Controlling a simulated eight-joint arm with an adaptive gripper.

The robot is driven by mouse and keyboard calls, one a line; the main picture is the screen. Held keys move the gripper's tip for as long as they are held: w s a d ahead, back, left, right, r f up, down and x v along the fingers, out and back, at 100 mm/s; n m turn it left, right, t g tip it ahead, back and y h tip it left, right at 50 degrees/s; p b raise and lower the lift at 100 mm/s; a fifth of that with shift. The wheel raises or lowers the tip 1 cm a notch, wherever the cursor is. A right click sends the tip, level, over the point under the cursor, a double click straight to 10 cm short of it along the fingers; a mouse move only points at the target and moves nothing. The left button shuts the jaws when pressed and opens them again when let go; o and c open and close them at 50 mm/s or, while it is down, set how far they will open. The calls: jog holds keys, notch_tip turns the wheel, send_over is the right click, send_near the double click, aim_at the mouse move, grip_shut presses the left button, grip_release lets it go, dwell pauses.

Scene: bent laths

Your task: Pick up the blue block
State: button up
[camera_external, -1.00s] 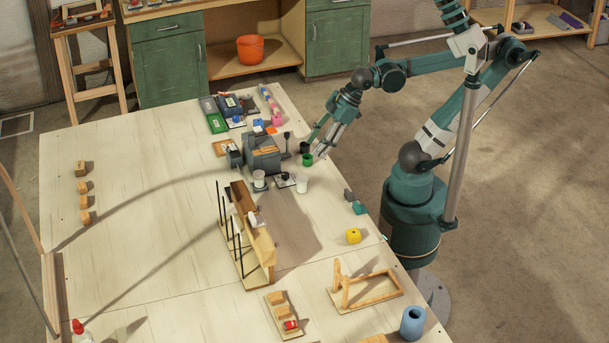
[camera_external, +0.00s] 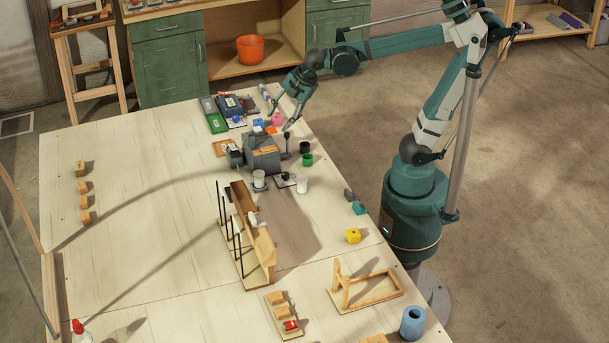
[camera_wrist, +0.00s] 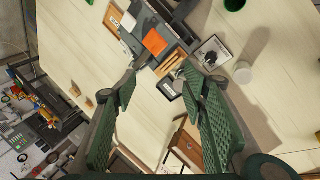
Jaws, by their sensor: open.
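A small blue block-like piece (camera_external: 258,122) lies at the far end of the table, beside an orange piece (camera_external: 271,130). Another small blue piece (camera_external: 236,120) sits a little to its left, and I cannot tell for certain which is the blue block. My gripper (camera_external: 278,121) is open above the far right part of the table, near a pink object (camera_external: 277,116). In the wrist view my gripper (camera_wrist: 162,75) shows two spread green fingers with nothing held between them. I cannot make out a blue block in the wrist view.
A grey machine (camera_external: 263,155) stands just in front of the small pieces. A wooden rack (camera_external: 250,230) stands mid-table. The table's left part is mostly clear.

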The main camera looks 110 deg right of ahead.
jog(key=w+d+n+g+h+p, duration=0.1)
jog(key=d+n+p, duration=0.1)
jog(key=d, duration=0.6)
jog(key=w+d+n+g+p, duration=0.1)
jog(key=d+n, duration=0.2)
jog(key=d, duration=0.4)
jog(key=n+g+p, duration=0.3)
jog(key=n, duration=0.2)
send_over(258, 121)
jog(key=a, duration=0.3)
notch_tip(258, 121, down, 4)
notch_tip(258, 121, down, 11)
jog(key=shift+s, duration=0.15)
jog(key=shift+b+x, duration=0.4)
jog(key=shift+x, duration=0.9)
jog(key=shift+d+b+x, duration=0.1)
jog(key=shift+b+x, duration=0.25)
jog(key=shift+x, duration=0.95)
jog(key=shift+d+b+x, duration=0.15)
jog(key=shift+b+x, duration=0.2)
jog(key=shift+x, duration=0.9)
